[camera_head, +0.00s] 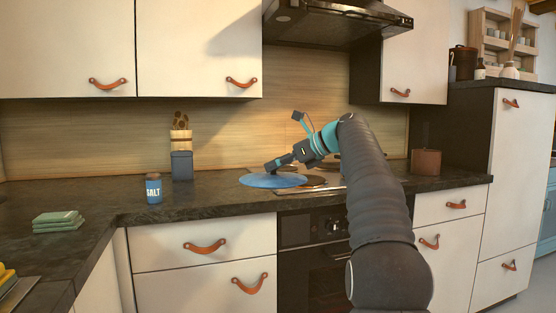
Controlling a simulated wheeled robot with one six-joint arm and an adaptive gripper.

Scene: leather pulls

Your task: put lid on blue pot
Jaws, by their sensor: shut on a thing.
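A round, flat blue lid (273,181) is level over the left part of the stove, at the counter's front edge. My gripper (270,167) comes in from the right and is shut on the lid near the middle of its top. The fingertips are small here, and the exact grip on the lid cannot be made out. I see no blue pot clearly. Whatever is beneath the lid is hidden, and I cannot tell if the lid rests on something.
The stove's burners (313,181) show right of the lid. A blue salt jar (153,189), a utensil holder (182,166) and folded green cloths (58,221) stand left. The range hood (335,22) hangs above.

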